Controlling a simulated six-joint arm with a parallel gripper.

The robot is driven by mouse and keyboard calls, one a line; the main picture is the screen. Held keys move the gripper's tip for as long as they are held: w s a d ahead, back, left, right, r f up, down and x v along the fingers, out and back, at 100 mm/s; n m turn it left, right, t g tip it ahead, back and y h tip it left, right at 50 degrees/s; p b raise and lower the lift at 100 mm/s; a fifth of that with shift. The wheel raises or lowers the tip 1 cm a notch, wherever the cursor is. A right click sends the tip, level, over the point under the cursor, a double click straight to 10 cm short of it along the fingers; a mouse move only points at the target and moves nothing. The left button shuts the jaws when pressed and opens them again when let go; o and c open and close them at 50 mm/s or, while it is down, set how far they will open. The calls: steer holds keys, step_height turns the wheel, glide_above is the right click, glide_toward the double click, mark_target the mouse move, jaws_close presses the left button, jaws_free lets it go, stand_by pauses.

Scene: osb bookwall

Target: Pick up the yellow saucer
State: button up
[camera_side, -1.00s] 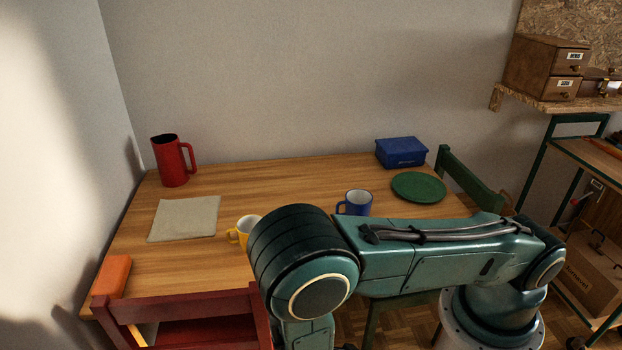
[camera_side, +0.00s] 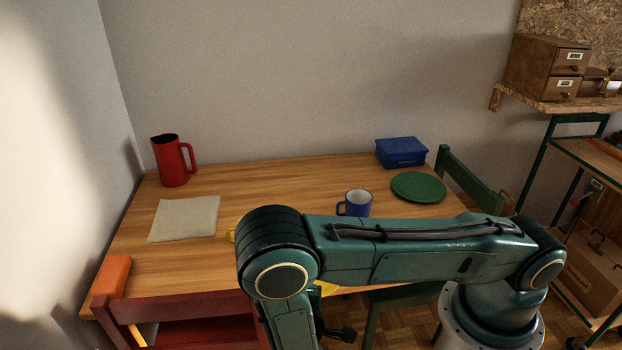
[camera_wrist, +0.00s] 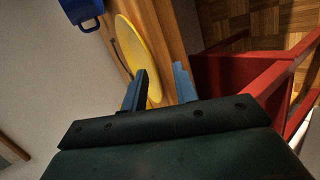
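The yellow saucer (camera_wrist: 133,45) shows in the wrist view as a narrow yellow oval on the wooden table, ahead of my gripper (camera_wrist: 160,72). My two blue fingers stand apart, and the saucer's near edge shows between them. I cannot tell whether either finger touches it. In the side view only a small yellow piece of the saucer (camera_side: 326,287) shows below my forearm, near the table's front edge. My arm hides the rest of it, and the fingers are not clear there.
A blue mug (camera_side: 357,203) stands behind my arm, and a yellow mug (camera_side: 231,236) is mostly hidden. A green saucer (camera_side: 418,187), blue box (camera_side: 401,152), red pitcher (camera_side: 172,161), cloth (camera_side: 185,218) and orange block (camera_side: 112,276) lie around. A red chair (camera_side: 190,318) is at the front.

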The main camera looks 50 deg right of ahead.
steer(key=shift+c, duration=0.3)
jaws_close()
step_height(320, 180, up, 2)
steer(key=shift+r, duration=0.25)
steer(key=shift+w+r, duration=0.1)
